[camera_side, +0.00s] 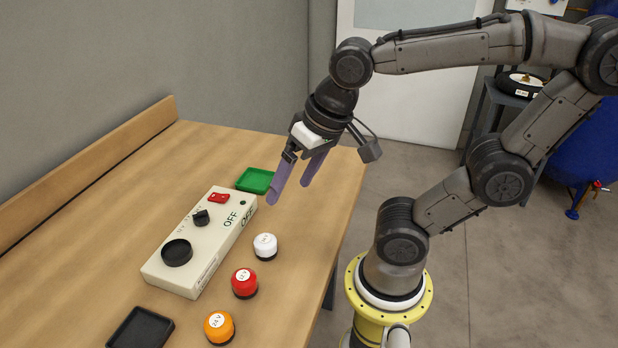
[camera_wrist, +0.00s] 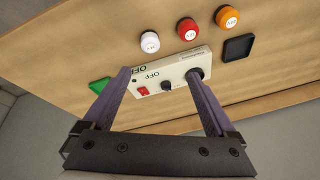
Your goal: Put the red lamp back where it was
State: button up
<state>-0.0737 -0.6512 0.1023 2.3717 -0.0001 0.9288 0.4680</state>
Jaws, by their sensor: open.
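The red lamp (camera_side: 244,282) stands upright on the table between the white lamp (camera_side: 265,246) and the orange lamp (camera_side: 219,327). The red lamp also shows in the wrist view (camera_wrist: 187,29). Beside the lamps lies the cream control box (camera_side: 205,240), with a red switch (camera_side: 219,197), a black knob (camera_side: 201,217) and a round black part (camera_side: 177,252) on its top. The word OFF is printed twice on it. My gripper (camera_side: 289,192) is open and empty, above the table near the box's far end. Its fingers also show in the wrist view (camera_wrist: 160,88).
A green tray (camera_side: 255,180) lies beyond the box's far end. A black tray (camera_side: 140,330) lies at the near end. A wooden ledge (camera_side: 90,170) runs along the table's wall side. The table (camera_side: 140,215) is bare between ledge and box.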

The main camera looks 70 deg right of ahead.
jog(key=s+n, duration=0.1)
jog(key=n, duration=0.1)
jog(key=s+d+n+t, duration=0.1)
jog(key=n, duration=0.1)
jog(key=shift+s+d+n, duration=0.2)
jog(key=shift+n, duration=0.1)
dwell(1.0)
